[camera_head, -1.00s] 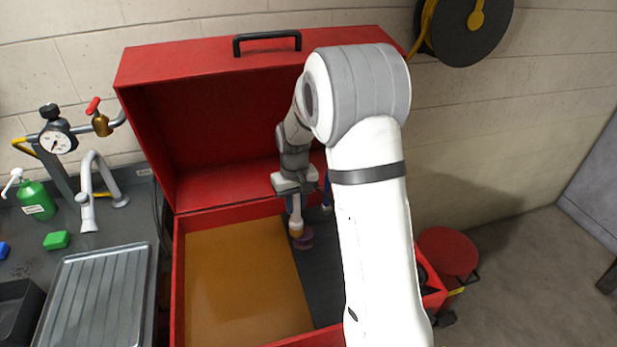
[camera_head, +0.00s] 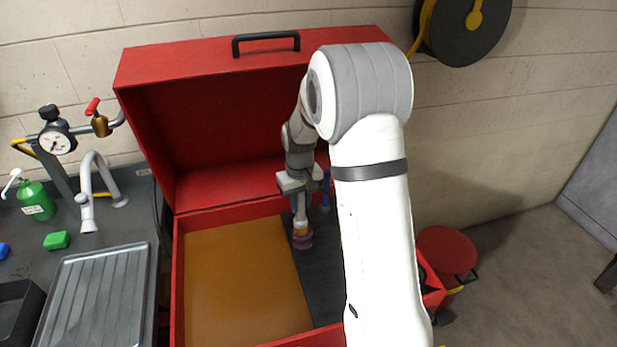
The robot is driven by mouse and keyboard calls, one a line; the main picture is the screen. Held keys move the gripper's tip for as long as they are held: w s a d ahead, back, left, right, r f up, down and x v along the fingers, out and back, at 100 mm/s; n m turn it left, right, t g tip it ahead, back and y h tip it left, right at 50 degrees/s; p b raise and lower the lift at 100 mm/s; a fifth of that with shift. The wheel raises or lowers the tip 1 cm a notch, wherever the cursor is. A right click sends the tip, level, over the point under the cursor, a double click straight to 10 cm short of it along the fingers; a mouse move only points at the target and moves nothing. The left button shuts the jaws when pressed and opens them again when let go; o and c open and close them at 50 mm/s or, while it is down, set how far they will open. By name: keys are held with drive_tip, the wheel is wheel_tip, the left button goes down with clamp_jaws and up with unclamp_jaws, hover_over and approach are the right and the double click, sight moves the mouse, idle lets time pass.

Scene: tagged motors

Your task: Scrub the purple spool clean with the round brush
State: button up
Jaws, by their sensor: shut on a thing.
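The purple spool (camera_head: 303,243) sits on the dark right-hand part of the red box's inside, near the edge of the amber panel. My gripper (camera_head: 299,206) hangs pointing down above it, shut on the round brush (camera_head: 301,229). The brush shows as a pale handle with a yellowish lower end. That end is at the top of the spool and appears to touch it. The bristles and the exact contact are too small to make out.
The red box (camera_head: 178,290) has its lid raised behind my gripper. An amber panel (camera_head: 240,280) fills its left side. A blue object (camera_head: 325,188) stands just right of my gripper. My arm hides much of the box's right side. A sink counter with a ribbed tray (camera_head: 95,300) is left.

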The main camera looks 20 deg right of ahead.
drive_tip(key=shift+d, duration=0.8)
drive_tip(key=shift+a, duration=1.35)
drive_tip(key=shift+d+b, duration=0.3)
drive_tip(key=shift+d, duration=1.15)
wheel_tip(320, 180, up, 8)
drive_tip(key=p, duration=0.4)
drive_tip(key=shift+d+p, duration=0.2)
drive_tip(key=shift+p, duration=0.1)
